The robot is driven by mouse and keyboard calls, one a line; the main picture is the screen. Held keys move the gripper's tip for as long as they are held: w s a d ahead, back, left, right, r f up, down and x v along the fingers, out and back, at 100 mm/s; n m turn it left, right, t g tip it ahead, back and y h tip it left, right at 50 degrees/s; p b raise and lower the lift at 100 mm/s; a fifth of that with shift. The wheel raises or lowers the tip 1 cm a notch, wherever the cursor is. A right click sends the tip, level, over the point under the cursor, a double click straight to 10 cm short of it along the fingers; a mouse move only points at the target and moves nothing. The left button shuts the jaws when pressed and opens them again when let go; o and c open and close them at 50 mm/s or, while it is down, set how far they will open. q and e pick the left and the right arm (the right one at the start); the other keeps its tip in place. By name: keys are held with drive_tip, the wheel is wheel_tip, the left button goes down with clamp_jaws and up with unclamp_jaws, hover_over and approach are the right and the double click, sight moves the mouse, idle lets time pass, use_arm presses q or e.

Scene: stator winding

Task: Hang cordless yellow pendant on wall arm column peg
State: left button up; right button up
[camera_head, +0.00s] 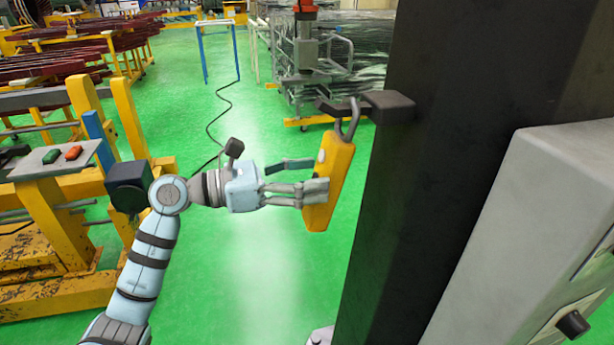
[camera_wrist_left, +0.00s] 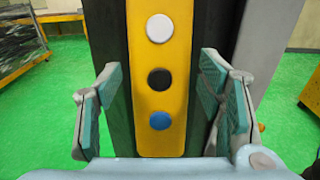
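The yellow pendant (camera_head: 328,185) hangs nearly upright, slightly tilted, in the head view, with a dark grey hook (camera_head: 349,120) at its top. The hook meets the dark peg (camera_head: 388,106) that sticks out of the black column (camera_head: 425,170); the exact contact is hard to see. In the left wrist view the pendant (camera_wrist_left: 160,75) fills the middle, with white, black and blue buttons facing me. My left gripper (camera_head: 309,178) is at the pendant's lower half. Its fingers stand apart on either side, with gaps between the pads and the pendant. My right gripper is not in view.
A light grey cabinet (camera_head: 535,210) with a black knob stands right of the column. A yellow-framed bench (camera_head: 60,210) with a small tray (camera_head: 52,160) is at the left. Racks stand at the back. Green floor between is open.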

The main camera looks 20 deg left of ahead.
use_arm(q)
drive_tip(key=shift+o, duration=0.4)
drive_tip(key=shift+s+a+f, duration=0.1)
drive_tip(key=shift+s+a, duration=0.05)
drive_tip(key=shift+a, duration=0.15)
drive_tip(key=v, duration=1.1)
